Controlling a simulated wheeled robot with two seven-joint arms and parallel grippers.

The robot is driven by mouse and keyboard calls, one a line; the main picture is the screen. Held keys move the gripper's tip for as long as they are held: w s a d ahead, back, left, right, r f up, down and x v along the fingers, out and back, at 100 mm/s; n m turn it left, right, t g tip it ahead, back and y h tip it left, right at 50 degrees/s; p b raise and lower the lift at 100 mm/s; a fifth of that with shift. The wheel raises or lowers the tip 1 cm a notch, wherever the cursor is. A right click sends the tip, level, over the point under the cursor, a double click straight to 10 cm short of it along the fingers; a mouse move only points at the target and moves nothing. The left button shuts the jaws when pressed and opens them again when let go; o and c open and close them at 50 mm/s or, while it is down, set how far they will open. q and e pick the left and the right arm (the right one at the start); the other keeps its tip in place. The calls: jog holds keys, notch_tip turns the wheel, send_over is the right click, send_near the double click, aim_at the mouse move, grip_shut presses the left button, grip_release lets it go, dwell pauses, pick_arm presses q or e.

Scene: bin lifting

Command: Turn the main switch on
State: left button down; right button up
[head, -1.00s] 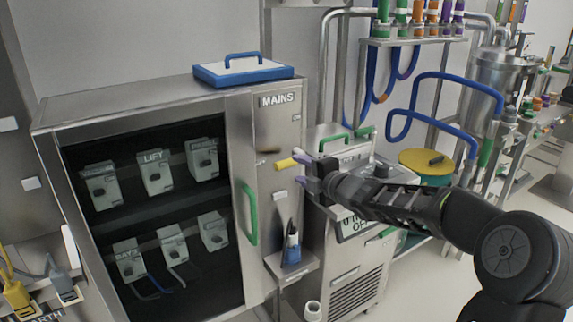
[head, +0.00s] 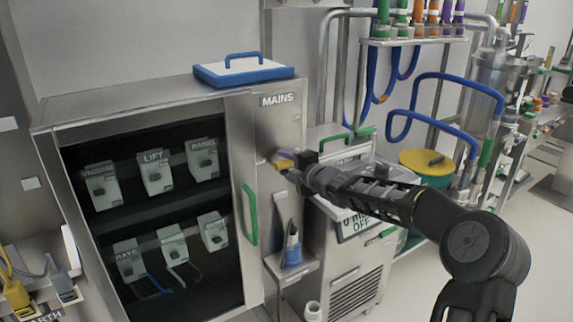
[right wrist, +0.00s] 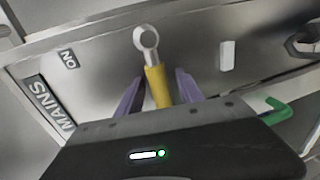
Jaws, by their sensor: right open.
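The main switch is a lever with a yellow handle (right wrist: 158,88) and a round metal pivot, on the steel MAINS panel (head: 277,125). Its handle also shows in the head view (head: 285,164), partly hidden by my gripper. My right gripper (right wrist: 159,84) is open, with one purple finger on each side of the yellow handle. In the right wrist view, gaps show between the handle and both fingers. An ON label (right wrist: 68,58) is left of the pivot in that view. My left gripper is not in view.
Left of the panel is a cabinet with labelled switch boxes (head: 157,172) and a green door handle (head: 248,213). A blue-rimmed lid (head: 243,72) lies on top. A steel machine stands right of the panel.

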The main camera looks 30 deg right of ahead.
grip_shut()
dwell(0.4)
dwell(1.0)
